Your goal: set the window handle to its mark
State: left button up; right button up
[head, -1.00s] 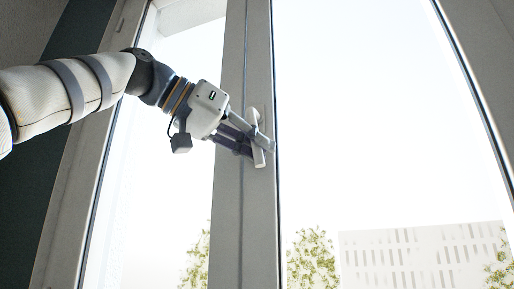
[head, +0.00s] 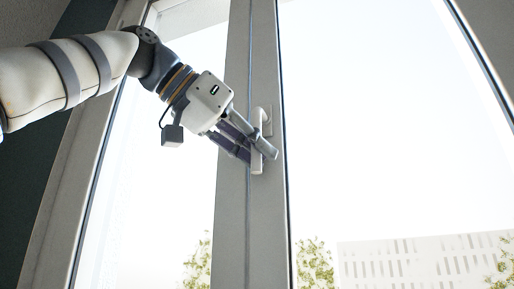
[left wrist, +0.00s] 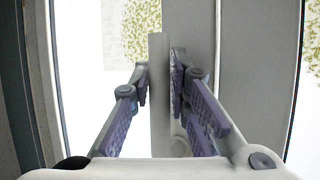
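The white window handle (head: 257,160) is on the middle window frame, on its mounting plate (head: 268,121). Its grip hangs almost straight down, with the lower end slightly left of the plate. My left gripper (head: 262,153) comes from the upper left with its fingers around the grip. In the left wrist view, the handle (left wrist: 159,115) stands between the left gripper's finger pads (left wrist: 160,80), which appear to press on both sides. I cannot make out a mark for the handle in either view. My right gripper is not in view.
The window frame's upright (head: 232,215) runs behind the handle, with bright glass on both sides. Outside are a pale building (head: 425,262) and shrubs (head: 315,262). A dark wall (head: 25,200) is at the left. The space right of the handle is free.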

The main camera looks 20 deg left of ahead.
pick_arm(q)
jog(key=shift+o, duration=1.2)
jog(key=v, duration=0.7)
jog(key=shift+a, duration=0.15)
jog(key=shift+s+r, duration=0.15)
jog(key=shift+s, duration=0.05)
